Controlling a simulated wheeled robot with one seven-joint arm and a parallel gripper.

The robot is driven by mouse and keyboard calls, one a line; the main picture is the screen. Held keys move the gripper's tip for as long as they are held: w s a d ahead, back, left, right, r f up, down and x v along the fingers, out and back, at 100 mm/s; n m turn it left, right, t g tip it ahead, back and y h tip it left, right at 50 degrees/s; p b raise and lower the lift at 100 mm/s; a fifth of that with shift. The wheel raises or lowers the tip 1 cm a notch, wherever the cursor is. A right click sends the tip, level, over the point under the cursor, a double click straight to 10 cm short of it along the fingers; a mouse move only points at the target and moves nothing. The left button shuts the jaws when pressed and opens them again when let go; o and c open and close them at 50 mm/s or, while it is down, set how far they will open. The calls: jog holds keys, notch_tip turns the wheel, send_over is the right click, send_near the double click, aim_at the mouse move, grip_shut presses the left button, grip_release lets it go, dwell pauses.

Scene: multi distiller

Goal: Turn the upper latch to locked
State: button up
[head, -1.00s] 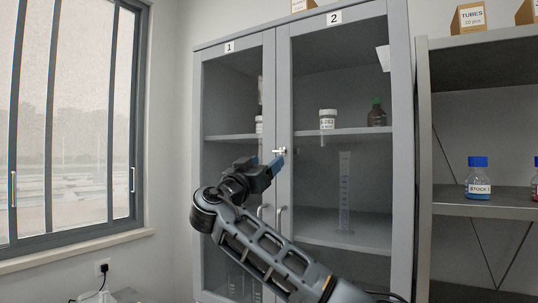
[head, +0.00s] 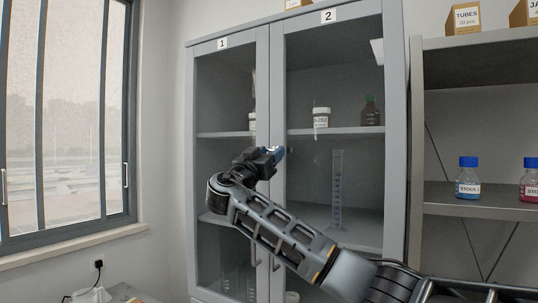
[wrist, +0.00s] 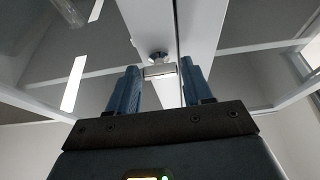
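The upper latch (wrist: 160,70) is a small metal piece with a pale crossbar and a round pivot, at the seam between the two cabinet doors. In the wrist view its bar lies crosswise between my two blue fingers. My gripper (wrist: 160,78) is open, one finger on each side of the latch, with a visible gap on the left; contact on the right cannot be told. In the head view my gripper (head: 278,153) is at the door seam, about shelf height, and its fingertips hide most of the latch.
The grey cabinet has glass doors labelled 1 (head: 222,43) and 2 (head: 327,16), both appearing shut. Door handles (head: 276,225) are below my gripper. An open shelf (head: 470,206) with bottles stands right; a window (head: 60,115) is left. Space before the doors looks clear.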

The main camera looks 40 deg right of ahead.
jog(key=c, duration=0.7)
